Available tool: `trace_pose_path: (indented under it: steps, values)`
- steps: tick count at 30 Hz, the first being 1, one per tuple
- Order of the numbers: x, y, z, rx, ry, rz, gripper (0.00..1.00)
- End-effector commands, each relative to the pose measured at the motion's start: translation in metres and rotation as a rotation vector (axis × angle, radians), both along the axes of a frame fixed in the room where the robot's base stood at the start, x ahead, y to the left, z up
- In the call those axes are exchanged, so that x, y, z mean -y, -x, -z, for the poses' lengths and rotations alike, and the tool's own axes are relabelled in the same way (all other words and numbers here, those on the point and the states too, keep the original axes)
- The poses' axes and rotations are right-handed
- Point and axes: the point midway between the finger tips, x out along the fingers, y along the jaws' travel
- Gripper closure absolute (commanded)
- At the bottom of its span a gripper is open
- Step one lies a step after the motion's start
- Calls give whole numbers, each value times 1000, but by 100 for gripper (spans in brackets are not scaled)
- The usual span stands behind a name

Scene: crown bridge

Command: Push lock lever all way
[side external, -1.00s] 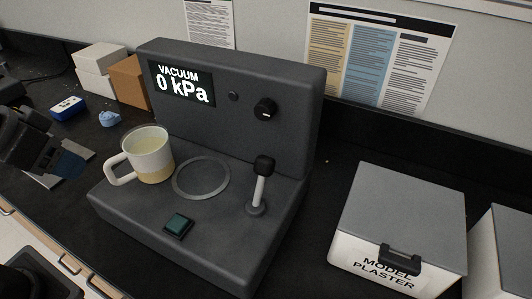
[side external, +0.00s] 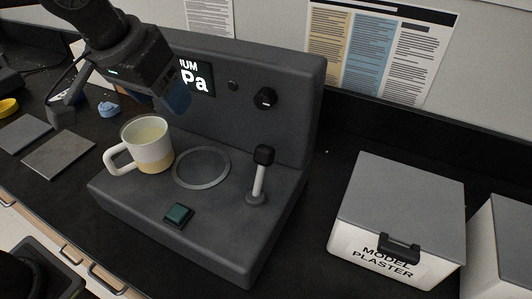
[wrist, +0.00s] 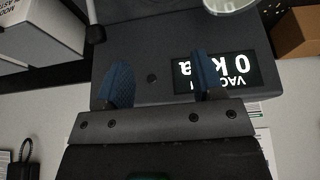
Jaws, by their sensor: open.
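The lock lever (side external: 259,180) has a black knob on a pale metal stem. It stands nearly upright, leaning slightly, on the right part of the dark grey vacuum unit (side external: 225,225). My gripper (side external: 177,98) is high at the left of the unit, in front of its display and above the mug, well apart from the lever. In the wrist view my gripper (wrist: 160,72) shows two blue fingers spread apart with nothing between them. The display (wrist: 232,70) is partly behind one finger.
A white and tan mug (side external: 150,146) stands on the unit's left part, beside a metal ring (side external: 202,168). A green button (side external: 178,213) is at the front, and a dark knob (side external: 265,98) on the back panel. A plaster box (side external: 395,205) stands to the right.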

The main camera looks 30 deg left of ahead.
Motion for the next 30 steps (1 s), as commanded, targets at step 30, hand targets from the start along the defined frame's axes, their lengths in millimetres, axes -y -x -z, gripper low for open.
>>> trace_pose_path:
  steps: [30]
  values:
    - [128,-62,101,-6,-16,-19,38]
